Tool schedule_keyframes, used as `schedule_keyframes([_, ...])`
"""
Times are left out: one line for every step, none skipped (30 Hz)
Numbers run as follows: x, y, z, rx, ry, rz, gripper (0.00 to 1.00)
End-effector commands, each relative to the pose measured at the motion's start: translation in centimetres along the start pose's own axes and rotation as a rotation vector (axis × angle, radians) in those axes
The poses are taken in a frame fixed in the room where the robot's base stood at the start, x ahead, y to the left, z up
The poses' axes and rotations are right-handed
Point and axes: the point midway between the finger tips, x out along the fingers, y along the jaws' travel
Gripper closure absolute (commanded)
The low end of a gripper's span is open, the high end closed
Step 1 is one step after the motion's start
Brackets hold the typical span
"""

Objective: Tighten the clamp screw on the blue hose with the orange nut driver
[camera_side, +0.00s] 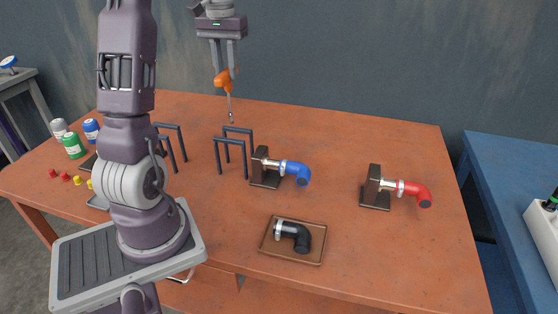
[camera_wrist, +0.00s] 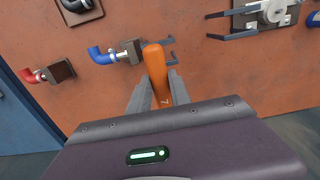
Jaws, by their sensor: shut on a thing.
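My gripper (camera_side: 226,70) is shut on the orange handle of the nut driver (camera_side: 223,79), whose thin shaft points down above the table's far part. The orange nut driver also shows between the fingers in the wrist view (camera_wrist: 155,66). The blue hose (camera_side: 297,172) is fitted to a brown block with a pale metal clamp (camera_side: 277,165) near the table's middle, to the right of and below the driver in the side view. The blue hose is also in the wrist view (camera_wrist: 99,56). The clamp screw is too small to make out. The driver is apart from the hose.
A dark rack (camera_side: 235,143) stands left of the blue hose. A red hose (camera_side: 412,190) on a block is at right; a black hose (camera_side: 299,238) lies in a brown tray (camera_side: 264,246). Cans (camera_side: 73,146) and small caps (camera_side: 66,177) are at left. The table's far right is clear.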

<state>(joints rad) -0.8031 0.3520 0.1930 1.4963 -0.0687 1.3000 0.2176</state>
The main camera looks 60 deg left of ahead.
Motion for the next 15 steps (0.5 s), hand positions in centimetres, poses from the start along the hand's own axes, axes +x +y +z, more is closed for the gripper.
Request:
schedule_keyframes([0.0, 0.2, 0.0, 0.001, 0.0, 0.0, 1.0])
schedule_keyframes([0.0, 0.5, 0.0, 0.002, 0.001, 0.0, 1.0])
schedule_keyframes([-0.1, 1.2, 0.1, 0.005, 0.001, 0.0, 1.0])
schedule_keyframes([-0.1, 1.9, 0.1, 0.006, 0.001, 0.0, 1.0])
schedule_keyframes([-0.1, 2.8, 0.2, 0.009, 0.0, 0.0, 1.0])
schedule_keyframes([-0.2, 4.2, 0.4, 0.01, 0.001, -0.001, 1.0])
schedule_keyframes([-0.3, 5.4, 0.6, 0.011, 0.001, -0.001, 1.0])
schedule_keyframes([-0.3, 6.6, 0.8, 0.011, 0.001, -0.001, 1.0])
schedule_keyframes([-0.4, 8.2, 1.2, 0.013, 0.002, -0.001, 1.0])
schedule_keyframes([-0.5, 9.4, 1.5, 0.013, 0.002, -0.001, 1.0])
schedule_keyframes([-0.5, 10.5, 1.9, 0.012, 0.002, -0.001, 1.0])
schedule_keyframes([-0.6, 11.9, 2.4, 0.011, 0.002, -0.001, 1.0])
schedule_keyframes([-0.6, 12.9, 2.7, 0.011, 0.001, -0.001, 1.0])
schedule_keyframes([-0.6, 13.7, 3.1, 0.009, 0.001, 0.0, 1.0])
schedule_keyframes([-0.7, 14.6, 3.5, 0.007, 0.001, 0.0, 1.0])
